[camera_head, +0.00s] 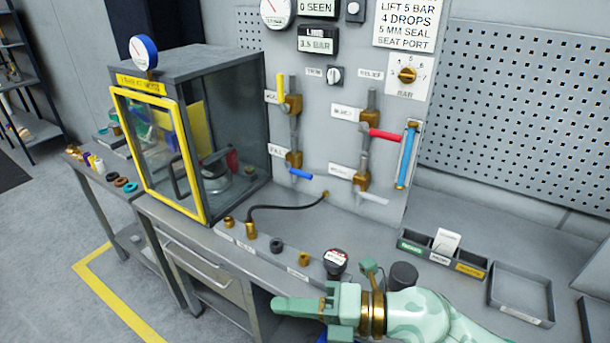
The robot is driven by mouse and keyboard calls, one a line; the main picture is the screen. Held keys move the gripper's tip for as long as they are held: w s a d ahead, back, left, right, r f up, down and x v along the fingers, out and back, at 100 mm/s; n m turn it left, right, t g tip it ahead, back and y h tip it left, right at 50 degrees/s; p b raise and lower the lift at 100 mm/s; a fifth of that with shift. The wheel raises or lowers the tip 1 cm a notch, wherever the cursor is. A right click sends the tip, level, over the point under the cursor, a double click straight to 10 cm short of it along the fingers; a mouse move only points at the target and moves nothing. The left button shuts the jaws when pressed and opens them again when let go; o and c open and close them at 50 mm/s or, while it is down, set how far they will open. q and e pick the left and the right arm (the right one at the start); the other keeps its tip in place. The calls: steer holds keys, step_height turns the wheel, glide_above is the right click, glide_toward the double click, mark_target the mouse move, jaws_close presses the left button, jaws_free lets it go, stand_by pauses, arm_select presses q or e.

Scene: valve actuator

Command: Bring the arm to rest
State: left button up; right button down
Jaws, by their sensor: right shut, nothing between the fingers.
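My right gripper (290,305) is pale green and comes in from the lower right with its arm. It points left along the front edge of the workbench (225,262). Its fingers are together with nothing between them. My left gripper is not in view.
A glass-walled chamber (233,120) with a yellow-framed door (203,205) stands at left on the bench. A valve panel (330,130) rises behind. Small brass and black fittings (277,245) lie along the front. A grey tray (520,292) and label bins (440,255) sit at right.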

step_height(320, 180, up, 6)
steer(key=w+d+m+t+y, duration=0.1)
steer(key=w+m+t+y, duration=0.1)
steer(key=m+t, duration=0.35)
steer(key=w+d+r+m+t+h, duration=0.1)
steer(key=w+d+m+t+h, duration=0.4)
steer(key=d+m+t+h, duration=0.8)
steer(key=s+d+f+m+g+h, duration=0.5)
steer(key=d+f+g, duration=0.1)
steer(key=d+f, duration=0.2)
steer(key=s+d+f+m+g+h, duration=0.5)
steer(key=s+d+f+m+g, duration=0.1)
steer(key=d+f, duration=0.2)
steer(key=s+d+f+g, duration=0.2)
steer(key=s+f+g, duration=0.1)
steer(key=s+f, duration=0.2)
steer(key=s+a+f+g+y+b, duration=0.1)
steer(key=s+a+f+b, duration=0.15)
steer(key=f, duration=1.35)
steer(key=s+a+f+g+y+b, duration=0.2)
steer(key=f+b, duration=0.1)
steer(key=f, duration=1.3)
steer(key=s+f+m+g+y+b, duration=0.1)
steer(key=s+f+b, duration=0.4)
steer(key=s+f, duration=1.4)
steer(key=m+g, duration=0.1)
steer(key=m, duration=0.1)
steer(key=shift+s+f+m, duration=0.15)
steer(key=shift+s+m, duration=0.1)
steer(key=shift+m, duration=0.1)
